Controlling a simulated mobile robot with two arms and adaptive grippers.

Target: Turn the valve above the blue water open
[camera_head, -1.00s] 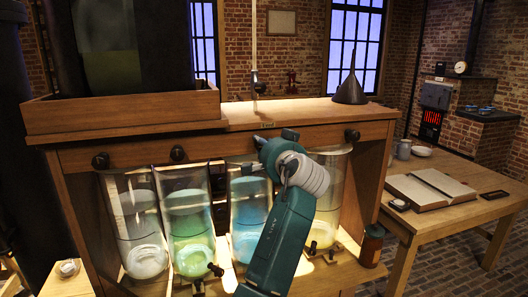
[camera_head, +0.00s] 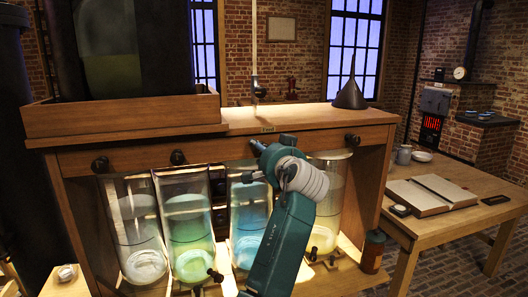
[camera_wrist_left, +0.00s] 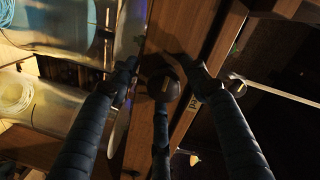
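The jar with blue water (camera_head: 247,215) stands third from the left in the cabinet's row of jars. Its valve, a round dark knob (camera_wrist_left: 164,87), shows in the left wrist view on the wooden rail, near a small label. My left gripper (camera_wrist_left: 160,72) is open, with dark fingers on either side of the knob and apparent gaps between. A further finger-like dark part lies below the knob. In the head view my left gripper (camera_head: 258,145) is at the rail above the blue jar and hides that knob. My right gripper is not in view.
Similar knobs sit on the rail above the other jars: far left (camera_head: 100,164), second (camera_head: 178,157) and right (camera_head: 352,140). A black funnel (camera_head: 350,93) stands on the cabinet top. A side table (camera_head: 412,221) with an open book (camera_head: 430,194) is at right.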

